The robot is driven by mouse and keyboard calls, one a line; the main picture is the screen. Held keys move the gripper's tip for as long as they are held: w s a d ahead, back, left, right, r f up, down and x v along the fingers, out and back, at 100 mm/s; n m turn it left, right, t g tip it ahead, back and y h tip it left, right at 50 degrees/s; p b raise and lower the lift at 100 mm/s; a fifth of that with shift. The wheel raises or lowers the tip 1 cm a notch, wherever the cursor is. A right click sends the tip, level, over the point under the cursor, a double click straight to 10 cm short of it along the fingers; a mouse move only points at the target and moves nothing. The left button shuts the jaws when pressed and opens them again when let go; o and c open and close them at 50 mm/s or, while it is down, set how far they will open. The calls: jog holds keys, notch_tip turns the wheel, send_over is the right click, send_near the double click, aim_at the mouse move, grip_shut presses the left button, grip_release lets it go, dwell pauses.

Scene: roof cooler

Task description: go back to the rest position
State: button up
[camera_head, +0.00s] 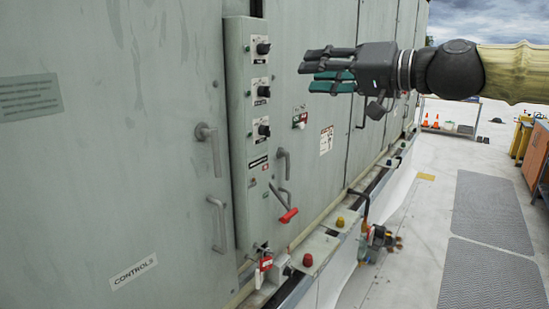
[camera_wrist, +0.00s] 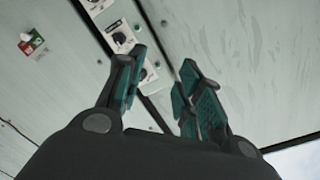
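My gripper (camera_head: 308,70) is raised in front of the grey-green cabinet, with its fingers pointing left in the head view. In the wrist view my gripper (camera_wrist: 160,75) has its two teal-padded fingers apart, with nothing held between them. Behind the fingers the wrist view shows the cabinet face and the control strip (camera_wrist: 121,36), seen tilted. In the head view the control strip (camera_head: 240,120) carries three black knobs and stands left of the fingertips. I cannot tell the exact gap between the fingertips and the cabinet.
A red-handled lever (camera_head: 289,215) and a red padlock (camera_head: 265,264) sit low on the cabinet. Grey door handles (camera_head: 210,148) stick out. A ledge with a yellow button (camera_head: 340,222) and a red one (camera_head: 307,260) runs along the base. The walkway (camera_head: 490,215) at right looks clear.

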jog(key=w+a+f+m+g+h, duration=0.1)
jog(key=w+a+f+h, duration=0.15)
jog(key=f, duration=0.95)
jog(key=w+a+f+m+h, duration=0.1)
jog(key=w+f, duration=0.2)
jog(key=f, duration=0.8)
jog(key=s+d+f+m+g+h, duration=0.15)
jog(key=s+f, duration=0.25)
jog(key=f, duration=1)
jog(key=s+d+f+g+h, duration=0.1)
jog(key=s+f+g+h, duration=0.15)
jog(key=f, duration=1.05)
jog(key=s+d+f+g+h, duration=0.1)
jog(key=s+f, duration=0.3)
jog(key=f, duration=1)
jog(key=s+d+f+g+h, duration=0.1)
jog(key=s+d+f, duration=0.3)
jog(key=s+f, duration=0.4)
jog(key=s+d+f+n+g+h, duration=0.1)
jog(key=s+d+f, duration=0.4)
jog(key=s, duration=0.7)
jog(key=s+d+f+g+h, duration=0.2)
jog(key=s+d+f, duration=0.3)
jog(key=s+f, duration=0.5)
jog(key=shift+s+f+h+b, duration=0.35)
jog(key=shift+s+h, duration=0.15)
jog(key=shift+h, duration=0.15)
jog(key=shift+o, duration=0.4)
jog(key=shift+n, duration=0.25)
